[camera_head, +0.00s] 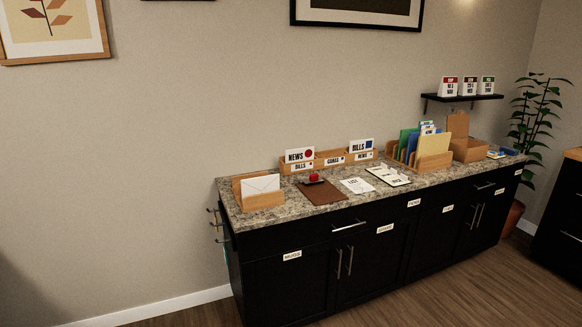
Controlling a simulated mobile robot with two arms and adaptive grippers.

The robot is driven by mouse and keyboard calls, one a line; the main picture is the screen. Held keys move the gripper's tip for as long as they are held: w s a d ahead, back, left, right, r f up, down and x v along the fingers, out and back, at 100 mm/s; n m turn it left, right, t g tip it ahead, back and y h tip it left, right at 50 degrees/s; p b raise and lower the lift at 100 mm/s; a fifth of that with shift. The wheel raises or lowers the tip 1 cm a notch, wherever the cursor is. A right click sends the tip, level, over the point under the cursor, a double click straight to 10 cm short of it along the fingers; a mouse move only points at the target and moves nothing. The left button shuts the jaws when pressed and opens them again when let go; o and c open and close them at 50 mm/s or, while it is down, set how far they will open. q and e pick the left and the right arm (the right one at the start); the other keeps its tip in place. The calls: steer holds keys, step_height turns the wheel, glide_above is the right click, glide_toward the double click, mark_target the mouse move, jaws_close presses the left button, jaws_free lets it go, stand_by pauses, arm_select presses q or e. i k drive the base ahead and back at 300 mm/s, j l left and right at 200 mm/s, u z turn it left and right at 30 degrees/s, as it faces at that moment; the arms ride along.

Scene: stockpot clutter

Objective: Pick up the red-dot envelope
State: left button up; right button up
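A white envelope (260,184) stands in a wooden holder (262,202) at the left end of the granite counter. I see no red dot on its visible face. A white card reading NEWS (297,156) with a red dot on its right side stands in a long wooden sorter (327,162) at the back of the counter. Whether this card is an envelope, I cannot tell. A similar card reading BILLS (360,146) with a blue square stands farther right in the sorter. Neither of my grippers is in view.
A brown board (321,192) with a small red object (314,178) lies on the counter (300,209). Papers (357,185) lie right of it. A file rack (432,162) with coloured folders stands farther right. Floor in front of the black cabinets (293,288) is clear.

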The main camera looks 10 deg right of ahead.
mark_target(296, 155)
steer(key=i+l+u, duration=0.1)
steer(key=u, duration=0.3)
steer(key=l+u, duration=0.55)
steer(key=u, duration=0.25)
steer(key=l+u, duration=0.25)
steer(key=u, duration=0.15)
